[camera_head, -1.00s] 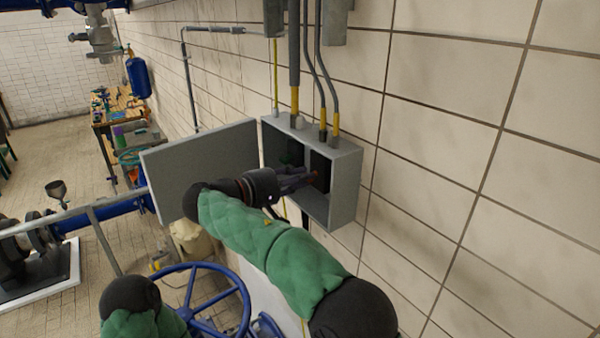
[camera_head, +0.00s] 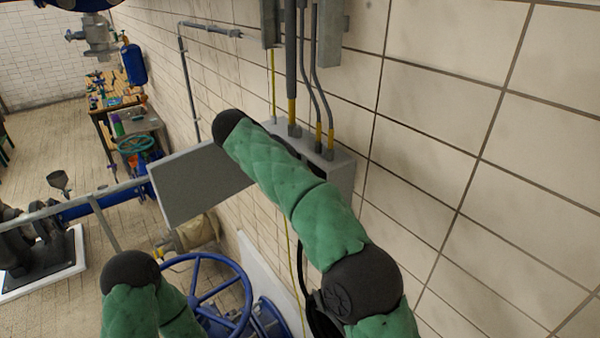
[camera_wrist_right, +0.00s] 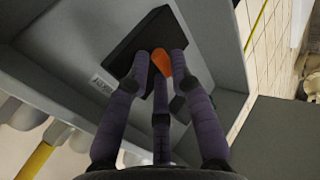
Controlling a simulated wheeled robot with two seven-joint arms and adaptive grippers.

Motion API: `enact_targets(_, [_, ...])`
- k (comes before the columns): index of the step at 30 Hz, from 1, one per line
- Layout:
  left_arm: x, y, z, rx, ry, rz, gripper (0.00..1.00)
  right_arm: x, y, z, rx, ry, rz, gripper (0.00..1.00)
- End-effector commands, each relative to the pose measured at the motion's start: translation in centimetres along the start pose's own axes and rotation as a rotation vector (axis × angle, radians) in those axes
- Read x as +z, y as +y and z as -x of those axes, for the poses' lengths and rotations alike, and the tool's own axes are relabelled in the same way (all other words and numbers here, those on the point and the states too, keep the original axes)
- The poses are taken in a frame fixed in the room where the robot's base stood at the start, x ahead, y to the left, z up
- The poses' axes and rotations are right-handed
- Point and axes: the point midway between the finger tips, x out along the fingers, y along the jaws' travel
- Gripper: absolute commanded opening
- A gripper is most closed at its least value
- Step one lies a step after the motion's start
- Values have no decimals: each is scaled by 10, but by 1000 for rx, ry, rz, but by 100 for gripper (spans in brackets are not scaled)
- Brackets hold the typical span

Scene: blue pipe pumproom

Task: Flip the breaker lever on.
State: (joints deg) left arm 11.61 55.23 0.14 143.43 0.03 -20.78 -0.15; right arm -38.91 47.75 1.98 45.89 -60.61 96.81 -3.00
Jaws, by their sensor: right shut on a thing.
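The breaker lever (camera_wrist_right: 161,62) is orange-red and stands on a black breaker plate (camera_wrist_right: 128,48) inside the grey breaker box (camera_head: 343,176). The box also shows in the right wrist view (camera_wrist_right: 72,62). My right gripper (camera_wrist_right: 160,68) has its purple-grey fingers around the lever, shut on it, with fingertips close to the black plate. Part of the lever is hidden between the fingers, and I cannot tell its exact tilt. In the head view my right arm covers the box opening, the lever and the right gripper. My left gripper is out of view.
The box door (camera_head: 200,186) hangs open to the left. Conduits (camera_head: 303,80) enter the box top along the tiled wall (camera_head: 440,110). A blue handwheel (camera_head: 245,290) and a blue pipe (camera_head: 95,204) are at the lower left. The wall at right is bare.

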Motion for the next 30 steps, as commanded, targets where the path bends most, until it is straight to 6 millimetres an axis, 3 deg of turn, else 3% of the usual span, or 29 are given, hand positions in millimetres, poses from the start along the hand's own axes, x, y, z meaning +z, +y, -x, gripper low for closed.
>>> enact_targets(16, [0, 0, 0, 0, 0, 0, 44, 0, 1, -1, -22, -2, 1, 0])
enact_targets(17, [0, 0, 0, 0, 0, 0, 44, 0, 1, -1, -22, -2, 0, 31])
enact_targets(19, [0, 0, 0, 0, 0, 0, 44, 0, 1, -1, -22, -2, 0, 48])
enact_targets(30, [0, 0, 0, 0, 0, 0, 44, 0, 1, 3, -22, -1, 1, 48])
